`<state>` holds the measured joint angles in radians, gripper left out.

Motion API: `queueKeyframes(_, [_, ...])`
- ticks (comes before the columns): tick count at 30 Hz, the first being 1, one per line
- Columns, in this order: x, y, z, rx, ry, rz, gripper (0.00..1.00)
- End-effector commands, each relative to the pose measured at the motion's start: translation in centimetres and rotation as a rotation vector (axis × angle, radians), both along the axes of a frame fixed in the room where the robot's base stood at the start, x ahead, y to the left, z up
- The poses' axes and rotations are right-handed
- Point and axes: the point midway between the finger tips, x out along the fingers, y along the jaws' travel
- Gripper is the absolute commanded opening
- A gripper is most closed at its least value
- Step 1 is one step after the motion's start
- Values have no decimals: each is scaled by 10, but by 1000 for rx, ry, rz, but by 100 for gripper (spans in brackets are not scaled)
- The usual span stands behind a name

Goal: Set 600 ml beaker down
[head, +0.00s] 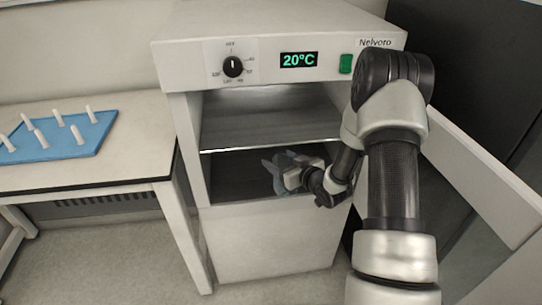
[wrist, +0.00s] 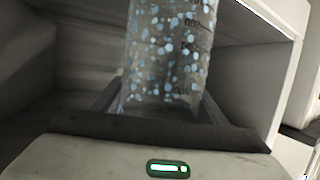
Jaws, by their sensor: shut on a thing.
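The 600 ml beaker (wrist: 168,45) is clear glass with pale blue speckles and dark volume marks. In the wrist view it stands between the two dark fingers of my gripper (wrist: 160,105), which are shut on it. Its top is cut off by the picture edge. In the head view my gripper (head: 284,172) is inside the lower compartment of the open oven (head: 245,190). There the beaker is small and hard to make out beside the fingers. I cannot tell whether its base touches the compartment floor.
A metal shelf (head: 270,143) lies close above my gripper, and the compartment walls stand on both sides. The oven door (head: 480,175) is open to the right. On the left, a bench (head: 85,170) holds a blue peg rack (head: 60,138). The oven display (head: 299,60) reads 20°C.

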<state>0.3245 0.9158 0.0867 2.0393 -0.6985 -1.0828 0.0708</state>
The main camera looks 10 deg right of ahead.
Motion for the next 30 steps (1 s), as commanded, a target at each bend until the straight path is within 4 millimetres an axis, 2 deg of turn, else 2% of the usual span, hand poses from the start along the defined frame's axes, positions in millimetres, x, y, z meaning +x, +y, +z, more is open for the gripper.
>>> queueKeyframes(3, [16,7,0,-1,-2,2,35])
queueKeyframes(8, [28,11,0,0,-1,0,35])
queueKeyframes(14, [59,25,-1,0,-2,0,35])
queueKeyframes(17, [58,24,-14,0,2,-1,35])
queueKeyframes(30, [57,23,-20,0,-1,-1,35])
